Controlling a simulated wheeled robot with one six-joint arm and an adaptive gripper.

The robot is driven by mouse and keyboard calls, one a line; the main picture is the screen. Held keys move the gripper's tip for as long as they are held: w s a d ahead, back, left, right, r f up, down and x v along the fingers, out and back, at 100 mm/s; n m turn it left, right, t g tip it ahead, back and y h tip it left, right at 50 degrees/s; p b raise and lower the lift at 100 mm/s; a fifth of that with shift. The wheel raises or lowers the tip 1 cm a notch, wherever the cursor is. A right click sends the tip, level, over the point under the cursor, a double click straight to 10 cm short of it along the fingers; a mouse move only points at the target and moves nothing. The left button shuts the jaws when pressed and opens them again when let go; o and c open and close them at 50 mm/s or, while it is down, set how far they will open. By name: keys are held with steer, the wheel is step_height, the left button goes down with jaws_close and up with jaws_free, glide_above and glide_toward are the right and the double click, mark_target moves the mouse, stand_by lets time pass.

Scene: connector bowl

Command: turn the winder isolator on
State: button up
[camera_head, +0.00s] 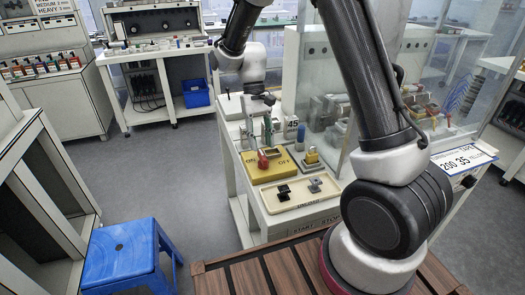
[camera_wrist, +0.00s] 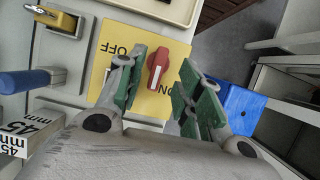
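The winder isolator is a yellow plate marked ON and OFF (camera_head: 285,170) on the bench front, with a red knob (camera_head: 263,161). In the wrist view the plate (camera_wrist: 143,103) lies ahead and the red knob (camera_wrist: 159,60), with a white mark on it, stands between my fingers. The mark's setting against the lettering is hard to tell. My gripper (camera_wrist: 162,64) is open, with one green-padded finger on each side of the knob and gaps showing. In the head view my gripper (camera_head: 259,142) points down above the plate.
A brass padlock (camera_head: 312,156) stands right of the plate; it also shows in the wrist view (camera_wrist: 62,21). A blue-handled part (camera_wrist: 24,81) and a 45 mm block (camera_wrist: 28,132) are close by. A cream tray (camera_head: 300,205) lies in front. A blue stool (camera_head: 122,252) stands on the floor.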

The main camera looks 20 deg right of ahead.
steer(key=v, duration=0.8)
steer(key=s+d+r+t, duration=0.3)
steer(key=s+d+r, duration=0.1)
steer(key=s, duration=0.4)
steer(key=s+d+r+t, duration=0.3)
steer(key=s+d, duration=0.3)
steer(key=s, duration=0.2)
steer(key=s+d+r+t, duration=0.2)
steer(key=s+d+r, duration=0.2)
steer(key=s, duration=0.4)
steer(key=shift+d+r+t, duration=0.4)
steer(key=shift+r, duration=0.45)
